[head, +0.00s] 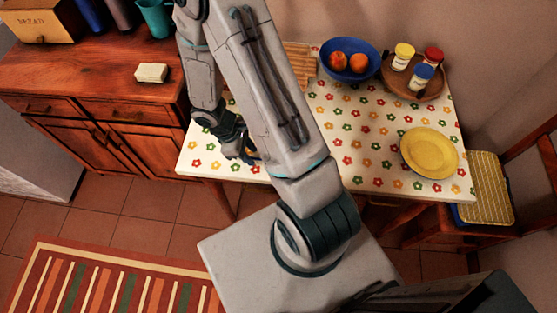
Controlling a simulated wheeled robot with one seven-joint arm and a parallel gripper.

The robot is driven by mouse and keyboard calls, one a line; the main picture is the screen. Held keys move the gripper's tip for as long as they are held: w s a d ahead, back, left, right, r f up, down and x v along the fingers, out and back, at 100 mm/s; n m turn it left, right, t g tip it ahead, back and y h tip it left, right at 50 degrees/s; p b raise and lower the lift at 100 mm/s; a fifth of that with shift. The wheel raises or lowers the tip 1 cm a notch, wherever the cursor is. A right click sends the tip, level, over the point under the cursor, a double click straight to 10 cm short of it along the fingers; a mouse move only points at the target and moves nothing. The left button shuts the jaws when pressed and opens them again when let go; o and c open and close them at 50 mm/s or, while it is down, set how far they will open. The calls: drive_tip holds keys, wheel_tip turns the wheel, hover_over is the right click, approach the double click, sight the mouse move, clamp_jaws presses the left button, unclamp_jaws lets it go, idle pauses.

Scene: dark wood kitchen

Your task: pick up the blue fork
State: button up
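My gripper (246,154) is low over the left front part of the table (330,179), near its front edge. A small dark blue bit (251,158) shows at the fingertips. It may be part of the blue fork, but it is too small to be sure. No other fork shows in view. My arm covers much of the table's left half. I cannot tell whether the fingers are open or shut, or whether they touch the blue bit.
A blue bowl (330,68) with orange fruit, a round wooden tray (430,92) with lidded jars, and a yellow plate (411,152) stand on the table. A slatted wooden board (301,60) lies behind my arm. A sideboard (90,75) stands left; a chair (490,190) stands right.

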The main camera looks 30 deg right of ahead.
drive_tip(key=shift+x, duration=0.75)
clamp_jaws()
drive_tip(key=shift+r, duration=0.1)
